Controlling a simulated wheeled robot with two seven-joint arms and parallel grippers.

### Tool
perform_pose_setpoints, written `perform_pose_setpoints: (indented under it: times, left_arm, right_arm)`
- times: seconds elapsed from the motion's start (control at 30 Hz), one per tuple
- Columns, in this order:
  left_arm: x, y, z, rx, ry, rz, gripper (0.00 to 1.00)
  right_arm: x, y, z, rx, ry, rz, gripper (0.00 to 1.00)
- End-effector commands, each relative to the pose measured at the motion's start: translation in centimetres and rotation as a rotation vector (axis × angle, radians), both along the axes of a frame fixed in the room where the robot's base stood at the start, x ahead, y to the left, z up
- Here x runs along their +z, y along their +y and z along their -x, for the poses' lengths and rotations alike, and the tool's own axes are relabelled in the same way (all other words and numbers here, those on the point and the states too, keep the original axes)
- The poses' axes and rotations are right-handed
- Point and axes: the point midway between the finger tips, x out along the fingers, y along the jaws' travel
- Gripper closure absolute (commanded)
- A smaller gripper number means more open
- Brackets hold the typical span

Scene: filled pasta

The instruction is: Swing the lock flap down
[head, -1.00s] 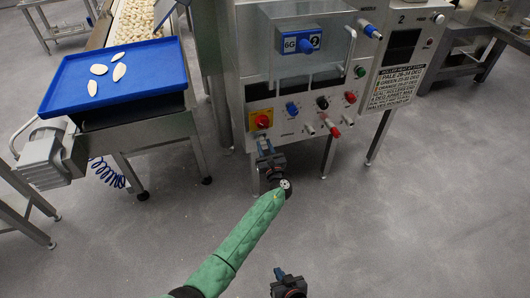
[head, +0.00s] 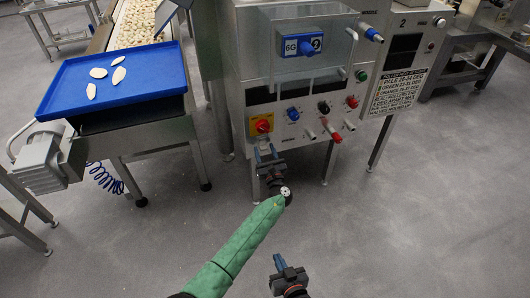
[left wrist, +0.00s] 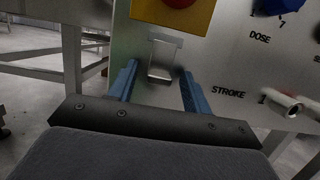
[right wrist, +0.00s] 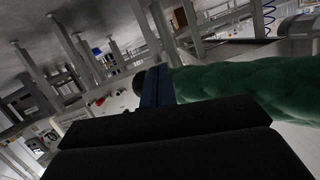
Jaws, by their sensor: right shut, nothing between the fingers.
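The lock flap (left wrist: 163,58) is a small bright metal piece on the panel, right below a yellow plate (left wrist: 175,12) with a red rotary knob (left wrist: 180,2). It hangs between the open blue fingers of my left gripper (left wrist: 161,88); I see space on both sides of it and cannot tell its exact tilt. In the head view my left gripper (head: 267,155) is just below the red knob (head: 262,126) and hides most of the flap area. My right gripper (head: 280,264) is low in the picture, away from the panel; its blue fingers (right wrist: 157,88) are together and empty.
The machine panel (head: 290,140) carries several knobs and protruding fittings, with a red-tipped one (head: 336,136) at the lower right. A blue tray (head: 75,100) with several pale pieces is at the left. Grey floor (head: 400,230) at the right is clear.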

Motion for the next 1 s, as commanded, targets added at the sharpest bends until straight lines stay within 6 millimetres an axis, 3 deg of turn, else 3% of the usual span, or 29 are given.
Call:
perform_pose_setpoints:
  times: [0.27,0.73,1.0]
  left_arm:
    - [-0.2,-0.2,0.6,-0.001,0.001,0.000,0.51]
    - [-2.0,-2.1,6.4,0.000,0.002,0.001,0.51]
    - [-2.1,-2.3,7.1,0.000,0.000,0.000,0.51]
  right_arm:
    - [-0.1,0.0,0.0,0.000,0.003,0.001,1.00]
    - [-1.5,0.0,0.6,0.005,0.046,0.011,1.00]
    - [-1.5,0.0,0.6,0.004,0.047,0.010,1.00]
